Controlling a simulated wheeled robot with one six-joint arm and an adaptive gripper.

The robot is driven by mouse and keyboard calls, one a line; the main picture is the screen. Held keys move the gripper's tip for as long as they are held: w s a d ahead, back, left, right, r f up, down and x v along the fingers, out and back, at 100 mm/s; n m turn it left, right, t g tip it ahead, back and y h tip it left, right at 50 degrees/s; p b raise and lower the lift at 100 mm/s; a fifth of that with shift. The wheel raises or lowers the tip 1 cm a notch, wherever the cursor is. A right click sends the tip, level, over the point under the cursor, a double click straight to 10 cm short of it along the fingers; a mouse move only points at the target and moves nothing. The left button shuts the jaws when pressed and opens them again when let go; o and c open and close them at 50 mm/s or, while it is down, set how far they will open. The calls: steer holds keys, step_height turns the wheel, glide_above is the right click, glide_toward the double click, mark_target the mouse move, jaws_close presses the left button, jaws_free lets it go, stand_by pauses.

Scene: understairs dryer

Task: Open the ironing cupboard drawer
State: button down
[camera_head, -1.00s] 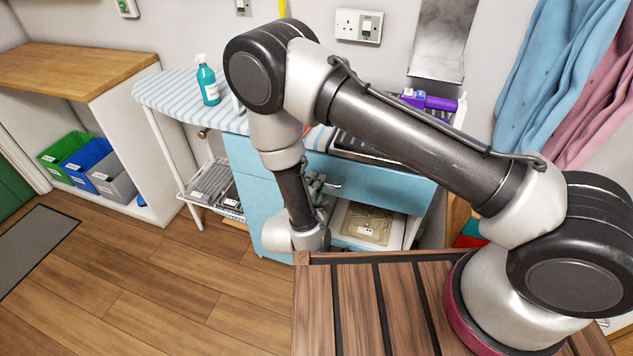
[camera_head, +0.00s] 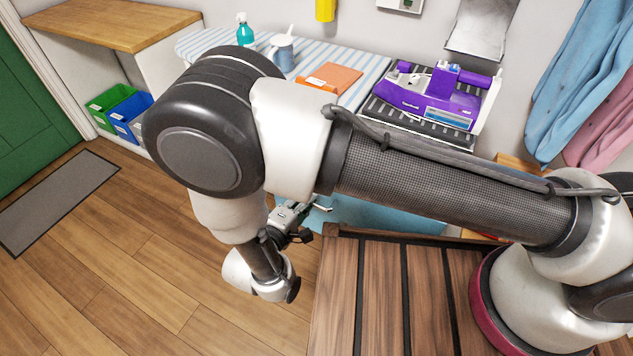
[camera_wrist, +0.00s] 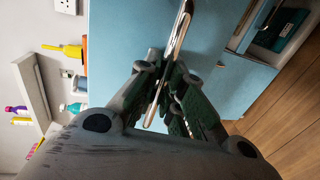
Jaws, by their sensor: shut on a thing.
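The ironing cupboard (camera_head: 390,217) is light blue and stands under the striped ironing top. Its drawer front (camera_wrist: 130,22) fills the upper middle of the wrist view, with a slim shiny bar handle (camera_wrist: 181,27). My gripper (camera_wrist: 163,82) is shut on this handle, with its fingers on either side of the bar. In the head view my gripper (camera_head: 308,213) is at the cupboard's front, partly hidden by my arm. My arm hides much of the drawer front there, so how far the drawer is out cannot be told.
A wooden slatted surface (camera_head: 400,300) lies in front. Wooden floor (camera_head: 120,270) is open at left.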

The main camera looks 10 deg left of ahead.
steer(key=shift+f+v, duration=0.2)
steer(key=shift+v, duration=0.85)
steer(key=shift+f+v, duration=0.25)
steer(key=shift+v, duration=0.8)
steer(key=shift+s, duration=0.1)
steer(key=c, duration=1.5)
jaws_free()
steer(key=v, duration=1.2)
